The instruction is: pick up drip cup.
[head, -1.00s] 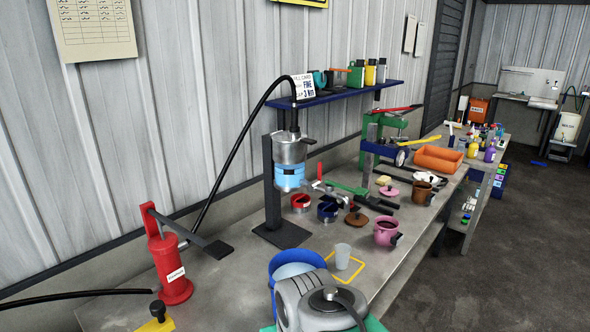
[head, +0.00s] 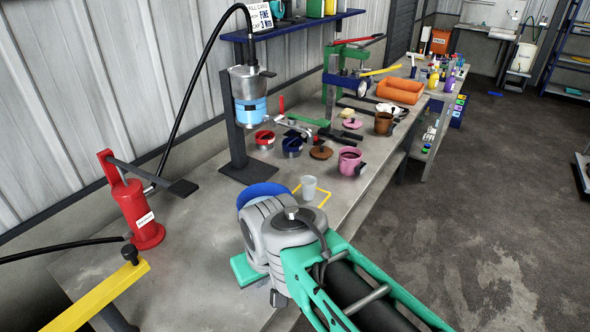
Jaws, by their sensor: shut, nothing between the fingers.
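The drip cup appears to be the small pale, translucent cup (head: 309,188). It stands upright on the bench inside a yellow square outline (head: 323,198). The grey wrist of my arm is just in front of it and to its left, with the green forearm running to the lower right. The cup shows fully and nothing touches it that I can see.
A blue bowl (head: 256,189), partly hidden by my arm, sits left of the cup. Behind are a disperser column (head: 246,100), red and blue tins and a pink pot (head: 348,172). A red pump (head: 137,215) and yellow bar (head: 100,298) are at left. Floor at right is clear.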

